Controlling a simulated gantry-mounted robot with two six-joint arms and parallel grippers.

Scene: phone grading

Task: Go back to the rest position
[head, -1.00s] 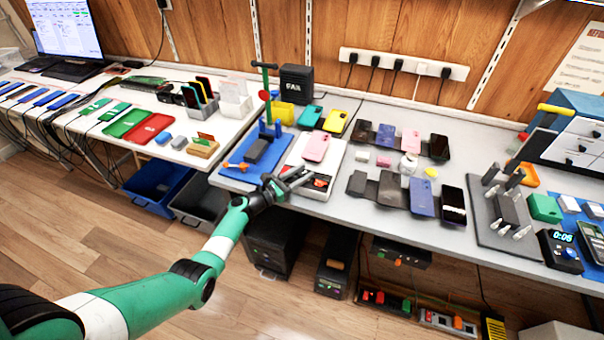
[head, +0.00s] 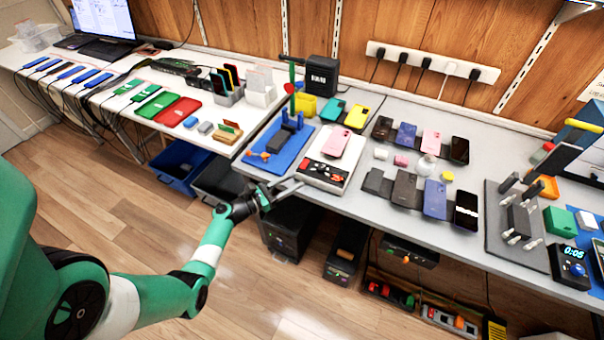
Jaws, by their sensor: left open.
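My left arm comes in from the lower left. My left gripper (head: 285,188) is open and empty at the front edge of the grey bench, in front of the white tray (head: 318,176). A pink phone (head: 336,142) lies on the tray's back part, and small red and dark parts lie on its front part. The gripper looks apart from the tray and the phone. My right gripper is not in view.
A blue mat (head: 268,160) with a dark block lies left of the tray. Several phones, such as a blue one (head: 435,198), lie to the right. Black boxes (head: 291,228) stand under the bench. The floor (head: 160,235) at lower left is clear.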

